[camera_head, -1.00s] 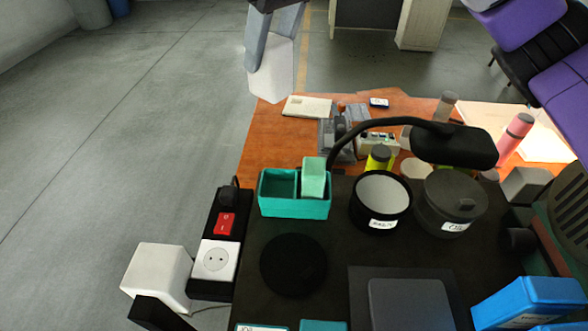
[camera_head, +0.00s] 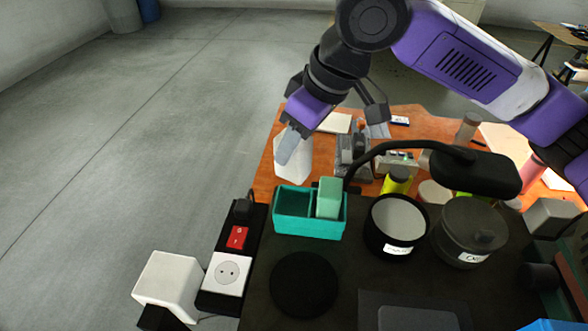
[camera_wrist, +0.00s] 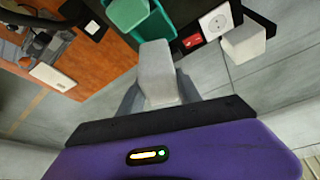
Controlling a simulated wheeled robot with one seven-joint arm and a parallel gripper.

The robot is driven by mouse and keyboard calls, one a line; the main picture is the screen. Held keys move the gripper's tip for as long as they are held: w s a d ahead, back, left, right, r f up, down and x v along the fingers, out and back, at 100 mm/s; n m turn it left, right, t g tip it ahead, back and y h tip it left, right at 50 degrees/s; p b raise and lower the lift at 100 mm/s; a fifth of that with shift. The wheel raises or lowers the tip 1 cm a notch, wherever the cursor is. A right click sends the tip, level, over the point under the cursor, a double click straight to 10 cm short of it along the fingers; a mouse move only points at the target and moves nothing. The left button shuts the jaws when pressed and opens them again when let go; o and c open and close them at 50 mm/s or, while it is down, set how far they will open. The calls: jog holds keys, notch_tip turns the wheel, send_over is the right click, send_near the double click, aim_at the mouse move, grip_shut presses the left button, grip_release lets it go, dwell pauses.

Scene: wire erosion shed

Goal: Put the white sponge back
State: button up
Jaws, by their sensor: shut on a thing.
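My gripper (camera_head: 290,142) is shut on the white sponge (camera_head: 302,160), a pale block held upright above the table just behind the teal caddy. The sponge also shows between the fingers in the wrist view (camera_wrist: 157,72). The teal caddy (camera_head: 308,229) has two compartments. A light green block (camera_head: 329,196) stands in its right compartment, and the left compartment looks empty. The caddy also shows at the top of the wrist view (camera_wrist: 156,30).
A power strip (camera_head: 226,273) with a red switch lies left of the caddy, with a white cube (camera_head: 166,277) beside it. A black pot (camera_head: 394,226) and a lidded pot (camera_head: 470,231) stand right. A black lamp (camera_head: 475,172) arches over behind them.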

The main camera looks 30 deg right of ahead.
aim_at(295, 170)
jog(key=shift+f, duration=3.6)
jog(key=shift+f, duration=0.4)
jog(key=o, duration=1.3)
jog(key=shift+r, duration=0.1)
jog(key=shift+d+r, duration=0.1)
jog(key=shift+r, duration=0.5)
jog(key=b+v, duration=0.1)
jog(key=v, duration=1)
jog(key=shift+s+r, duration=0.15)
jog(key=shift+r, duration=0.05)
